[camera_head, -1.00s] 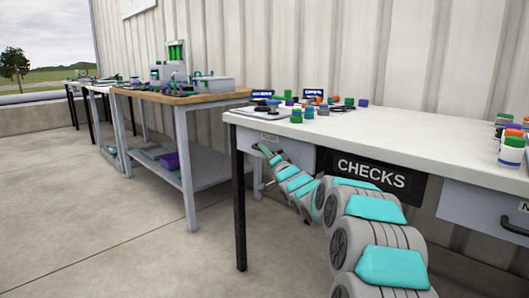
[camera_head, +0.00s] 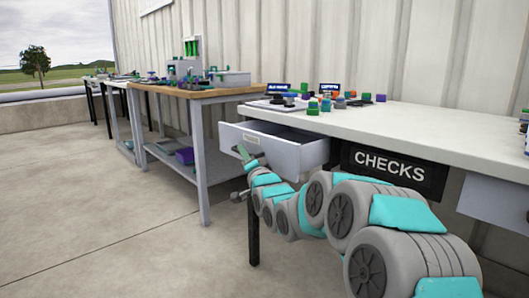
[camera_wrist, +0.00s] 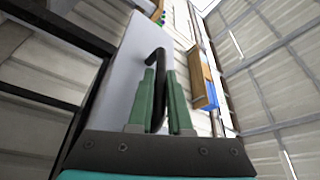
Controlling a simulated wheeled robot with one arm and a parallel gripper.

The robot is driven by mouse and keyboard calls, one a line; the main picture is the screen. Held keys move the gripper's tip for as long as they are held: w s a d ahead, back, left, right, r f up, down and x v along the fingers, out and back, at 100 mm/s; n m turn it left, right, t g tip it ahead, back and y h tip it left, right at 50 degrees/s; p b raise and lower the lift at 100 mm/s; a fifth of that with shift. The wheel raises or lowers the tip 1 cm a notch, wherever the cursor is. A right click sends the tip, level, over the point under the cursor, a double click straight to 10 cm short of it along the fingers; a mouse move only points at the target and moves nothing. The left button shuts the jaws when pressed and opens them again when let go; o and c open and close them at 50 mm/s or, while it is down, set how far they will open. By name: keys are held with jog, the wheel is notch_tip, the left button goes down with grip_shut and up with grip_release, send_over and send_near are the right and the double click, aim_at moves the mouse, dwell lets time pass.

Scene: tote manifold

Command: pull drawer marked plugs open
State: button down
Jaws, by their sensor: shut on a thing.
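The drawer (camera_head: 290,152) under the left end of the white workbench stands pulled out, and its open inside shows from above. My gripper (camera_head: 246,158) is at the drawer front. In the wrist view my gripper's green fingers (camera_wrist: 160,88) are shut on the dark bent handle (camera_wrist: 157,57), with the pale drawer front (camera_wrist: 128,62) behind it.
The white bench top (camera_head: 430,125) carries several coloured caps and small signs. A black CHECKS sign (camera_head: 392,170) hangs right of the drawer, and another drawer (camera_head: 490,200) is farther right. A wood-topped table (camera_head: 200,92) stands behind to the left. The floor (camera_head: 90,220) at left is clear.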

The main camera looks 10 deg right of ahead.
jog(key=s+a, duration=0.5)
jog(key=a, duration=0.3)
jog(key=shift+s, duration=0.35)
jog(key=c, duration=0.8)
grip_release()
jog(key=shift+c, duration=0.2)
jog(key=v, duration=0.7)
jog(key=shift+s+d+p, duration=0.15)
jog(key=shift+s+p, duration=0.15)
jog(key=shift+p, duration=0.15)
